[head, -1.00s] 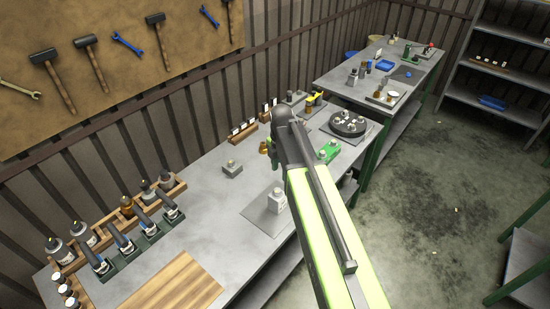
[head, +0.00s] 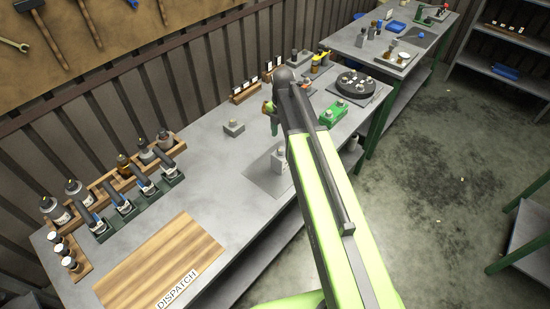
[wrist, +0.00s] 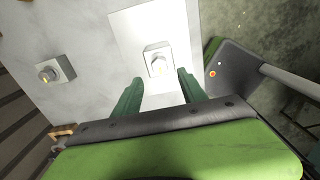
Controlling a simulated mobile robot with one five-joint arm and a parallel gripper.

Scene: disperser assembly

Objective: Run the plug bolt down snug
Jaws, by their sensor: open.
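I cannot tell the height gap or whether the bolt is seated. A second grey block (wrist: 53,72) with a similar head sits to the left, also in the head view (head: 234,128).
A green fixture (head: 335,112) and a dark round carousel (head: 356,84) stand beyond my arm. A rack of bottles (head: 122,165) and several dark-handled tools (head: 120,203) stand at left. A wooden DISPATCH board (head: 165,260) lies at the front. Bench between is clear.

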